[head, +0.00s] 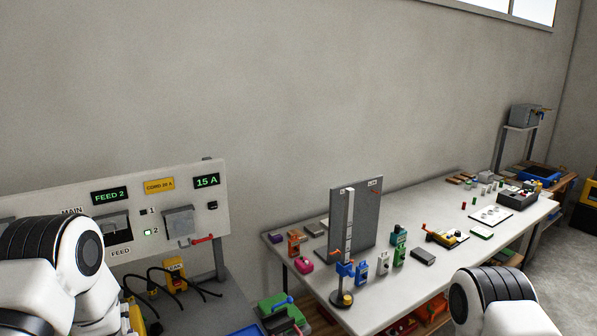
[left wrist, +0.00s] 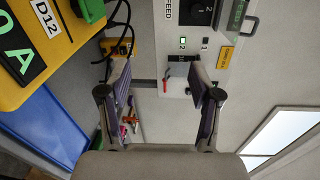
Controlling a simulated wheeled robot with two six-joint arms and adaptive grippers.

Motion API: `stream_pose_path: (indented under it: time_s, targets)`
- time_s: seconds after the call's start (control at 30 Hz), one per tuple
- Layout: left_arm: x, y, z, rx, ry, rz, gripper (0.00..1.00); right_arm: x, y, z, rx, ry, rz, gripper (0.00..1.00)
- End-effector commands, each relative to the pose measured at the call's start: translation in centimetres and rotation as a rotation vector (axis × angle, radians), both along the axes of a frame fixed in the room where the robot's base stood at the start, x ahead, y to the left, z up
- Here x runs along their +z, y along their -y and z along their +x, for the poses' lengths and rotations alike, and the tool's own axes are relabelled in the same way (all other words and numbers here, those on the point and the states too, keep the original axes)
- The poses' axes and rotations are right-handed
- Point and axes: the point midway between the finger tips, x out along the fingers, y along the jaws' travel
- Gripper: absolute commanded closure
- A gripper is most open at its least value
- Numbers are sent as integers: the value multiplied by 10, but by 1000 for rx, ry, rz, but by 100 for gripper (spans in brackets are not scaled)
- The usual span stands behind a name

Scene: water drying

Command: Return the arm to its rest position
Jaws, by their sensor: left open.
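My left gripper (left wrist: 160,78) is open in the left wrist view, its two fingers spread wide apart with nothing between them. Beyond the fingers is the white control panel (left wrist: 185,45), with a red lever (left wrist: 167,78) between the fingertips. In the head view my left arm (head: 55,255) is at the lower left, in front of the panel (head: 150,180); its fingers cannot be made out there. My right arm (head: 495,300) shows at the lower right edge, and its gripper is out of view.
A yellow device (left wrist: 45,55) marked D12 and a blue tray (left wrist: 45,130) are close on the left in the wrist view. Black cables (head: 165,278) hang below the panel. A long white table (head: 440,215) holds several small items and an upright grey board (head: 365,215).

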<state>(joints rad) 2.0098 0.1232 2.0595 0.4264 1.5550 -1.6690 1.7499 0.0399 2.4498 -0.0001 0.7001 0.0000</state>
Motion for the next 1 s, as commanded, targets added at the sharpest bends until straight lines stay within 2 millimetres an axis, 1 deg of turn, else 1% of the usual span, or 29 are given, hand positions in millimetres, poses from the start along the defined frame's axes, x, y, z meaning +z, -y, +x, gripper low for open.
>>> stream_pose_path:
  time_s: [0.03,0.17,0.2,0.27,0.3,0.37,0.47,0.5,0.57,0.6,0.63,0.67,0.7,0.8,0.9,1.0]
  targets:
    - [-18,3,-6,-10,-30,-1,36,-7,0,0,0,0,0,60]
    - [-61,15,-24,-46,-123,-24,36,-15,0,0,0,0,0,60]
    - [-76,19,-32,-58,-156,-46,36,-18,0,0,0,0,0,60]
    - [-99,26,-44,-75,-206,-87,36,-22,0,0,0,0,0,60]
    - [-118,31,-55,-84,-246,-134,36,-26,0,0,0,0,0,60]
    - [-147,41,-74,-93,-308,-213,36,-31,0,0,0,0,0,60]
    - [-202,62,-121,-77,-441,-417,36,-41,0,0,0,0,0,60]
    - [-225,72,-147,-47,-506,-527,36,-45,0,0,0,0,0,60]
    - [-255,88,-191,33,-606,-709,36,-50,0,0,0,0,0,60]
    - [-269,98,-222,114,-669,-834,36,-52,0,0,0,0,0,60]
    - [-277,106,-247,193,-715,-929,36,-54,0,0,0,0,0,60]
    - [-281,113,-271,288,-753,-1023,36,-53,0,0,0,0,0,60]
    - [-280,120,-296,412,-782,-1126,36,-51,0,0,0,0,0,60]
    - [-278,130,-335,698,-789,-1293,36,-50,0,0,0,0,0,60]
    - [-278,133,-347,869,-740,-1369,36,-50,0,0,0,0,0,60]
    - [-278,133,-348,924,-704,-1396,36,-50,0,0,0,0,0,60]
